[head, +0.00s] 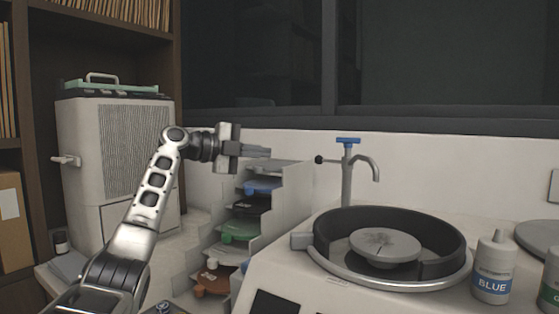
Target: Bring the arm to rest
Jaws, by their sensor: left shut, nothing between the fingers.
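My left arm (150,195) comes in from the lower left and bends at the elbow, its last part pointing right. My left gripper (262,152) is shut and empty. In the picture it shows just above the top of the stepped rack, in front of the pale wall. Whether it touches the rack cannot be told. My right gripper is not in view.
The stepped rack (285,205) holds several coloured pieces. A polishing machine with a dark round bowl (440,232) and a blue-topped tap (347,180) stands right. Bottles, one marked BLUE (494,284), stand at the right edge. A beige cabinet (85,140) stands left.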

